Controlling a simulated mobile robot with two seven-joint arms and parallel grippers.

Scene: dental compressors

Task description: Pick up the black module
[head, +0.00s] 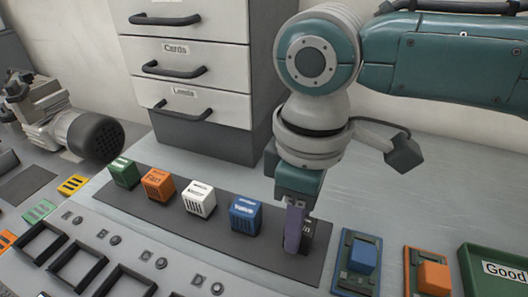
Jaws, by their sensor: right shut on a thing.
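The black module (307,236) stands at the right end of a dark mat (272,256), with pale lettering on its visible side. My right gripper (297,232) comes down over it from above and is shut on it. A purple-grey finger covers much of the module's near side, and the far finger is hidden. The module seems to be still at mat level; I cannot tell whether it touches the mat. My left gripper is not in view.
Green (124,172), orange (158,184), white (199,199) and blue (245,215) modules stand in a row on the mat, left of my right gripper. Boards with blue (363,257) and orange (433,277) blocks and a green "Good" tray (476,262) lie right. A drawer cabinet (195,100) stands behind.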

